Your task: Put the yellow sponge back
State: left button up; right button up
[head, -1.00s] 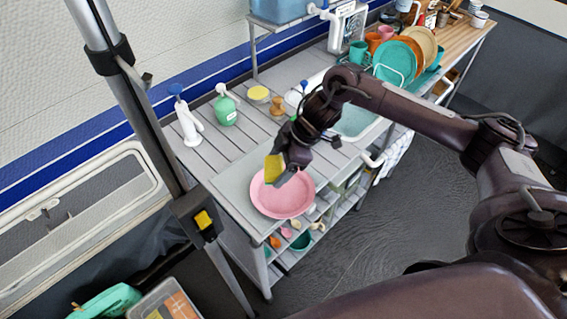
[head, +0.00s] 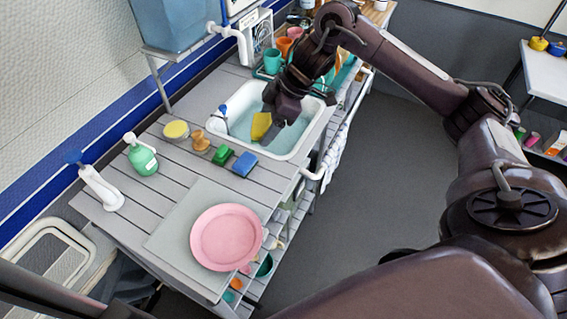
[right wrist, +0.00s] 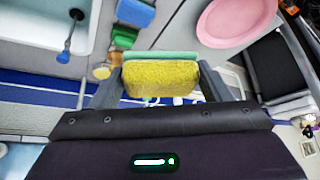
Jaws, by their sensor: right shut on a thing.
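The yellow sponge (head: 261,126) is in my right gripper (head: 272,122), above the near part of the sink in the head view. In the right wrist view the sponge (right wrist: 160,79) sits between the two fingers, with a green layer along its upper edge. The right gripper is shut on it. A blue sponge (head: 244,164) and a green sponge (head: 222,155) lie on the slatted counter by the sink's near left edge. They also show in the right wrist view, the blue one (right wrist: 135,12) and the green one (right wrist: 124,37). My left gripper is not in view.
The sink (head: 303,141) holds water. A wooden brush (head: 200,142), a yellow-topped round dish (head: 176,130), a green soap bottle (head: 141,156) and a white pump bottle (head: 99,187) stand along the counter. A pink plate (head: 227,237) lies on a grey mat (head: 166,243).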

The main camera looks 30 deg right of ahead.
jog(key=shift+d+r, duration=0.2)
jog(key=shift+d, duration=0.2)
notch_tip(320, 180, down, 14)
jog(key=shift+s+d+f+b, duration=0.1)
jog(key=shift+b, duration=0.4)
jog(key=shift+f, duration=0.6)
notch_tip(320, 180, down, 4)
jog(key=shift+r, duration=0.25)
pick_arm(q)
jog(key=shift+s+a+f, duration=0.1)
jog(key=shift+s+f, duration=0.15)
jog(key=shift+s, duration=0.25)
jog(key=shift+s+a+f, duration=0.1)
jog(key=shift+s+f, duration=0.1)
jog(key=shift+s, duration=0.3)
pick_arm(e)
jog(key=shift+f, duration=0.25)
